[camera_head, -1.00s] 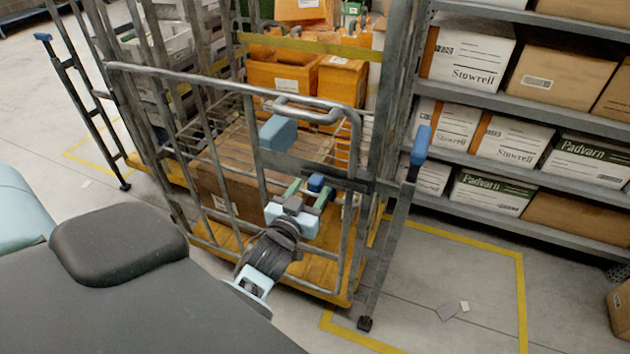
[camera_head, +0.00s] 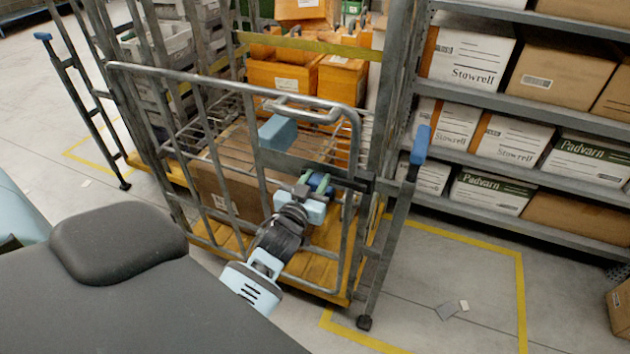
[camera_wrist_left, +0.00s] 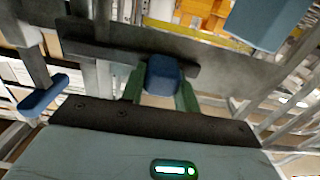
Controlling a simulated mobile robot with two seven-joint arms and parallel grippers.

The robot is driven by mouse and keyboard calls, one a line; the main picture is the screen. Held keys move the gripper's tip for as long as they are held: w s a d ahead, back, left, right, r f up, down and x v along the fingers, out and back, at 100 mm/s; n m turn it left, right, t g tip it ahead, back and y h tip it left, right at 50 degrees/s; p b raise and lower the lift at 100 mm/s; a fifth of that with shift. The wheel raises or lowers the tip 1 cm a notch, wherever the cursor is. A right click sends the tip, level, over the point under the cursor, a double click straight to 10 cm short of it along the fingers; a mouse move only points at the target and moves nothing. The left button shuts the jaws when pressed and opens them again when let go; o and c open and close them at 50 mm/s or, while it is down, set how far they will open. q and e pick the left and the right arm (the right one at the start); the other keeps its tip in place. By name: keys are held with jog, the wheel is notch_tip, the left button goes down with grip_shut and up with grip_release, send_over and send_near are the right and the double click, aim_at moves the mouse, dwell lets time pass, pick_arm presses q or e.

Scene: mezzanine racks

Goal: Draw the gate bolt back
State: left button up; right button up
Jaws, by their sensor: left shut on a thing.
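The gate bolt is a dark flat bar on the gate's cross plate, and its blue knob (camera_wrist_left: 163,75) shows in the left wrist view. My left gripper (camera_head: 319,182) is at the gate in the head view, with its green fingers shut on the knob, one on each side. The bolt's bar (camera_wrist_left: 100,50) runs from the plate towards the upright post at the left of the wrist view. The grey tubular gate (camera_head: 230,82) stands across the front of the roll cage. The knob is mostly hidden in the head view. My right gripper is not in view.
A light blue block (camera_head: 277,133) sits on the gate above my gripper. A post with a blue-tipped handle (camera_head: 420,145) stands right of the gate. A brown carton (camera_head: 225,185) lies in the cage. Shelves of boxes (camera_head: 490,135) stand at the right.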

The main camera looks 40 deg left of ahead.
pick_arm(q)
grip_shut()
jog(key=a, duration=0.2)
jog(key=s+a+p, duration=0.1)
jog(key=a, duration=0.1)
jog(key=shift+a, duration=0.15)
jog(key=o, duration=0.7)
grip_release()
jog(key=shift+a, duration=0.1)
jog(key=o, duration=0.4)
jog(key=shift+a, duration=0.1)
